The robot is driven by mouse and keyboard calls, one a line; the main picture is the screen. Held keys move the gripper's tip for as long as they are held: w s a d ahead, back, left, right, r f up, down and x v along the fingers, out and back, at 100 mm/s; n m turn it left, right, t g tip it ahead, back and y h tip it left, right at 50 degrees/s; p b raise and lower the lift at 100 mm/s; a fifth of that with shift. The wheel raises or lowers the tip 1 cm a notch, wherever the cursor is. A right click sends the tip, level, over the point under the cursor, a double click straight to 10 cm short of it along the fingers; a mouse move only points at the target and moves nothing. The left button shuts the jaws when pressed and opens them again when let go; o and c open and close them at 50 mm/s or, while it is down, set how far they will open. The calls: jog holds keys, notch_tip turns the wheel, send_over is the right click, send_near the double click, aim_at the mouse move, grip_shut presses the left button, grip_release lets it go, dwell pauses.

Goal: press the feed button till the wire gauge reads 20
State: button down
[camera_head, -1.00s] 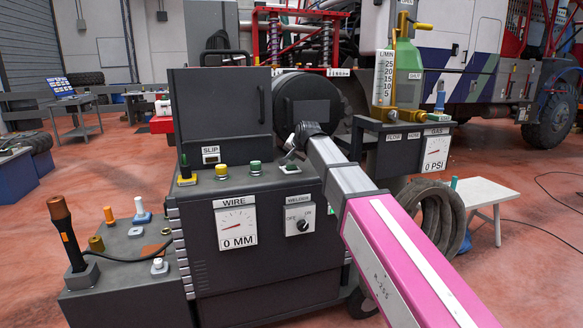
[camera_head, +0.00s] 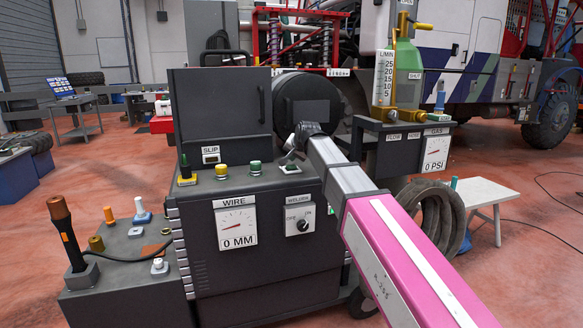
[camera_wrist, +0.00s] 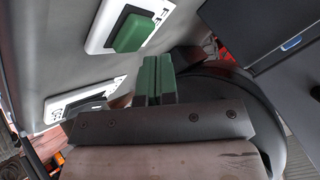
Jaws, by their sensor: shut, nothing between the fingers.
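The wire gauge (camera_head: 237,223) is on the front of the dark welding machine and reads 0 MM in the head view. On the machine's top stand a yellow button (camera_head: 221,171), a green button (camera_head: 255,168) and another green button (camera_head: 290,168) close to my gripper (camera_head: 286,157). Their labels are too small to read, so I cannot tell which is the feed button. In the wrist view my gripper (camera_wrist: 157,65) is shut and empty, its green fingers beside a green button (camera_wrist: 131,32) on a white plate. A gap shows between them. A second plate (camera_wrist: 82,98) is lower left, partly hidden.
The welder knob (camera_head: 303,226) is beside the wire gauge, turned towards ON. A dark cabinet (camera_head: 218,110) rises behind the buttons, with a round dark drum (camera_head: 308,108) to its right. A torch-like handle (camera_head: 66,232) stands at left.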

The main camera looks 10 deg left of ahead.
aim_at(293, 166)
jog(key=shift+f, duration=0.15)
jog(key=shift+f, duration=0.25)
jog(key=shift+f, duration=0.4)
dwell(4.0)
jog(key=shift+r, duration=0.15)
dwell(1.0)
jog(key=shift+r, duration=0.7)
jog(key=shift+r, duration=2.5)
